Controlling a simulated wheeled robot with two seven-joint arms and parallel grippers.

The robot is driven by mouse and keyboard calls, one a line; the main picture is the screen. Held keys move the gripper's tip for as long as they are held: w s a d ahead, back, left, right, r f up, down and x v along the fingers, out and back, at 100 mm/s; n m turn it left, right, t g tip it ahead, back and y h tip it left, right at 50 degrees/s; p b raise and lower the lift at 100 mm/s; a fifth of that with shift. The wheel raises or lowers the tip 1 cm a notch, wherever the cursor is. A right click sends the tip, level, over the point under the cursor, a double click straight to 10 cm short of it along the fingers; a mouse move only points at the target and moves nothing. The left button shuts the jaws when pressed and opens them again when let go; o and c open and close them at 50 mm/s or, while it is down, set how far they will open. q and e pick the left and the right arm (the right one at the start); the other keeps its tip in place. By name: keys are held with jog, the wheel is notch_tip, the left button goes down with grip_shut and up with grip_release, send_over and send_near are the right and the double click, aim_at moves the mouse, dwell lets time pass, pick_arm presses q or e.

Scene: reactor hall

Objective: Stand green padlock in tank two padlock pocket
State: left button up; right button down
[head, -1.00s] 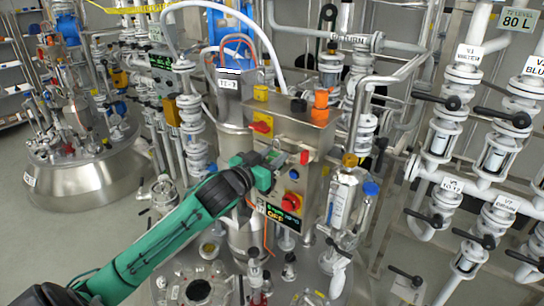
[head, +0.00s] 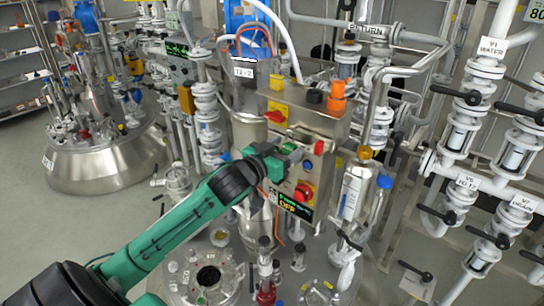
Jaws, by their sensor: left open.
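My left gripper (head: 283,155) is at the upper left of the grey control box (head: 322,165) on tank two (head: 232,285). It is open, and its fingers are small and partly hidden by its own body. A small green patch (head: 288,148) shows at the fingertips; I cannot tell whether it is the green padlock, a button or part of the gripper. The box front has a blue button (head: 308,166), a red knob (head: 303,192) and a display reading OFF (head: 291,207). I cannot make out the padlock pocket. My right gripper is not in view.
Valve pipes (head: 478,120) fill the right side. Another tank (head: 95,165) stands at left.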

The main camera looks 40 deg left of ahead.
pick_arm(q)
jog(key=s+a+b, duration=0.1)
jog(key=s, duration=1.2)
jog(key=shift+s, duration=0.2)
